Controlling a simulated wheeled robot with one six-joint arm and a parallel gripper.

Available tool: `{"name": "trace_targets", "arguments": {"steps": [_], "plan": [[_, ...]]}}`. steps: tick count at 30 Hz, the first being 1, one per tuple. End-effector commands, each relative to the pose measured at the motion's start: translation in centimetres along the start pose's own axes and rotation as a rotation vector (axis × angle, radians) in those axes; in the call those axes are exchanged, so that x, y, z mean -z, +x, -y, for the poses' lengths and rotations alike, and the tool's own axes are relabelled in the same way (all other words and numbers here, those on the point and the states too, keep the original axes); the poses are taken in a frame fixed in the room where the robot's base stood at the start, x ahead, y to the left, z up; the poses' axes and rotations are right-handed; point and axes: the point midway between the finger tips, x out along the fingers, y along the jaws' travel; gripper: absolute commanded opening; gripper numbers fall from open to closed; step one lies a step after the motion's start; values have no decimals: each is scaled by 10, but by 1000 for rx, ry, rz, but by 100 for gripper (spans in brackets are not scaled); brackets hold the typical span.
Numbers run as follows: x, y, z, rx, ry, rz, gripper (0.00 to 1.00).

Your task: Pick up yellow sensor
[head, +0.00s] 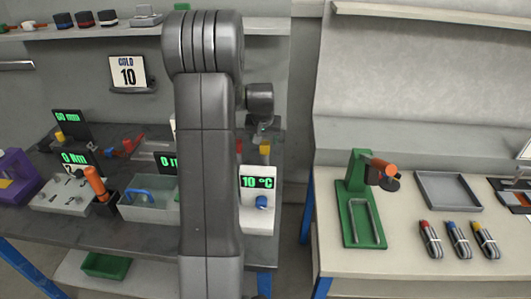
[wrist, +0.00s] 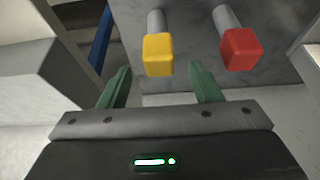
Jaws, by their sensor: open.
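The yellow sensor (wrist: 158,54) is a yellow block on a grey metal rod in the wrist view. In the head view it is a small yellow block (head: 265,150) right of my arm. My gripper (wrist: 160,78) is open, with its two green fingers apart. The yellow block appears between and just beyond the fingertips, and I cannot tell whether it is within their reach. Nothing is held. A red sensor (wrist: 240,49) of the same shape is to the right; in the head view a bit of red (head: 239,147) shows beside my arm.
A white unit (head: 258,185) reading 10 °C with a blue knob stands just in front of the sensors. A green stand (head: 352,195) and an empty grey tray (head: 448,190) are on the right table.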

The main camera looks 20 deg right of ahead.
Motion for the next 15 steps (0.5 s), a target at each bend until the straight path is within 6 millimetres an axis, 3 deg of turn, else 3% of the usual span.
{"name": "trace_targets", "arguments": {"steps": [15], "plan": [[1,51,-1,0,0,1,58]]}}
